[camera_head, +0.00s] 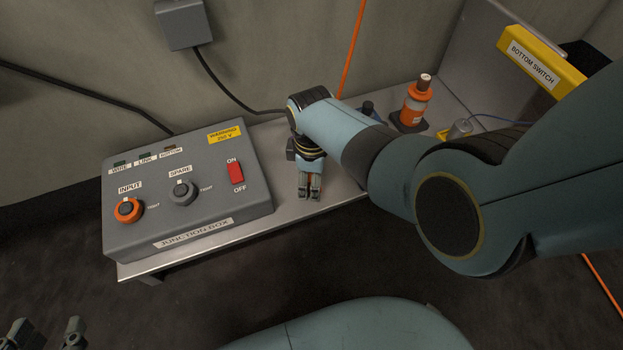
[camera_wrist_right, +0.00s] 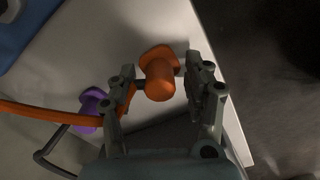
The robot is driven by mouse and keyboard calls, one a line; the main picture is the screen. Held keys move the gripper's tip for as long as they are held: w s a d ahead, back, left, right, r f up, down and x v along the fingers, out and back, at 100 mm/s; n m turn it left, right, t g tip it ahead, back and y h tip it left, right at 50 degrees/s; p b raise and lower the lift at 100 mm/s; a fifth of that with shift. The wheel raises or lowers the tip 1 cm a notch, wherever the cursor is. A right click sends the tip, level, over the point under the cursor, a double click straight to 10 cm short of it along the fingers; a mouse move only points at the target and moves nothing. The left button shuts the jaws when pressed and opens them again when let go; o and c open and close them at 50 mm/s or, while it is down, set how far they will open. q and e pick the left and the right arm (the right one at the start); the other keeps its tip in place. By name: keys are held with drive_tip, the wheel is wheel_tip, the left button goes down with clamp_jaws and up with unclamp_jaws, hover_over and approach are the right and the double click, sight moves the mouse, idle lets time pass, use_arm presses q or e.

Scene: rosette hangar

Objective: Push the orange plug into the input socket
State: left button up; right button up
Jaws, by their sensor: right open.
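The orange plug (camera_wrist_right: 160,79) stands on the pale bench top between the fingers of my right gripper (camera_wrist_right: 162,88) in the right wrist view. The fingers are apart, with a gap visible at least on the right side. In the head view my right gripper (camera_head: 310,190) points down at the bench right of the junction box (camera_head: 205,215), and the plug is hidden there. The input socket (camera_head: 128,209), an orange ring with a dark centre, is on the box's left. My left gripper (camera_head: 46,334) is at the bottom left corner, its fingers apart and empty.
A purple plug (camera_wrist_right: 92,107) and an orange cable (camera_wrist_right: 40,115) lie left of my right gripper. The box also has a grey spare socket (camera_head: 182,192) and a red switch (camera_head: 236,173). An orange bottle (camera_head: 413,104) stands behind my right arm. The bench edge is close.

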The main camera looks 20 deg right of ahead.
use_arm(q)
drive_tip(key=shift+r, duration=0.2)
idle(0.4)
use_arm(e)
clamp_jaws()
use_arm(q)
drive_tip(key=shift+w+r+p, duration=0.1)
drive_tip(key=shift+r+p, duration=0.05)
drive_tip(key=shift+p, duration=0.15)
use_arm(e)
drive_tip(key=shift+r, duration=0.15)
use_arm(q)
wheel_tip(320, 180, up, 6)
drive_tip(key=w+p, duration=0.1)
drive_tip(key=p, duration=0.4)
drive_tip(key=shift+w+r+t, duration=0.15)
drive_tip(key=shift+w+t, duration=0.15)
drive_tip(key=shift+t, duration=0.1)
use_arm(e)
drive_tip(key=shift+r, duration=2.9)
